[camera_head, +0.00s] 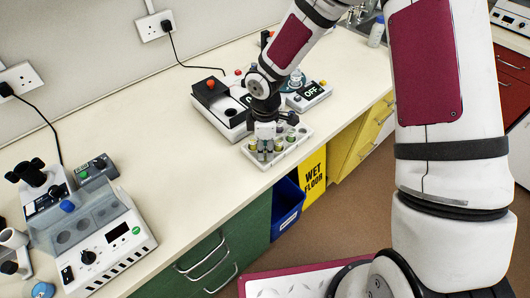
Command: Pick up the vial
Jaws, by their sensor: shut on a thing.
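My gripper (265,148) points down over a white vial rack (264,167) near the front edge of the bench. It is shut on a vial among the rack's places; the fingers hide most of that vial. Several small vials with yellowish and greenish contents stand in the rack around the fingers, one of them to the right (279,144). The view is too small to tell whether the held vial is still seated in the rack or lifted.
A white device with a red knob (211,84) stands right behind the rack. The bench between is clear. A blue bin (287,208) is below.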

